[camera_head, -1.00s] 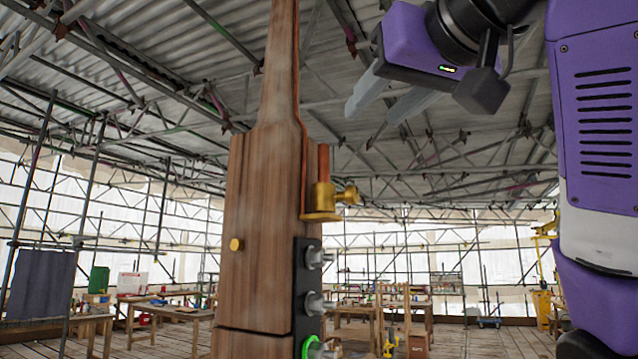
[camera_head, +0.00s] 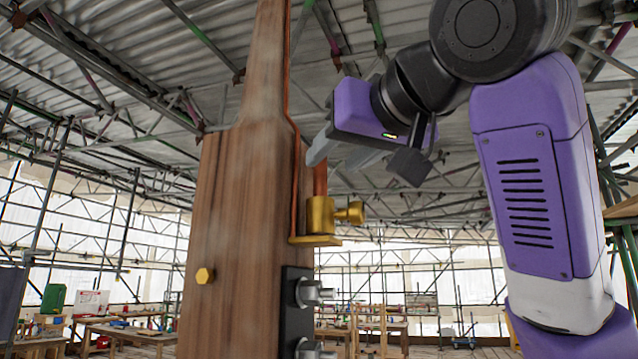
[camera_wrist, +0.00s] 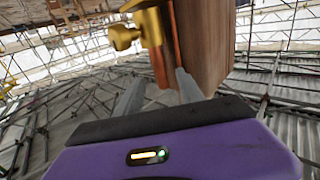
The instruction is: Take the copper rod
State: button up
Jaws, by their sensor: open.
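The copper rod (camera_head: 320,181) is short and stands upright in a brass clamp (camera_head: 320,215) with a side knob (camera_head: 350,213), on the right side of the wooden spire (camera_head: 235,220). My gripper (camera_head: 332,160) is open and empty, close to the rod's upper end in the head view. In the wrist view the rod (camera_wrist: 158,66) reaches down from the clamp (camera_wrist: 150,26) towards the space between my open fingers (camera_wrist: 158,90). I cannot tell whether a finger touches it. The fingers partly hide the rod's top in the head view.
A thin copper line (camera_head: 295,150) runs along the spire's edge, close beside the rod. A black plate with metal fittings (camera_head: 298,291) sits below the clamp. Scaffolding and work tables (camera_head: 125,334) stand farther back. The space right of the clamp is open.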

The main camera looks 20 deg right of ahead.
aim_at(323, 167)
jog(key=shift+w+r+p, duration=0.1)
jog(key=shift+w+p, duration=0.75)
jog(key=shift+w, duration=1.05)
jog(key=shift+c, duration=0.5)
grip_shut()
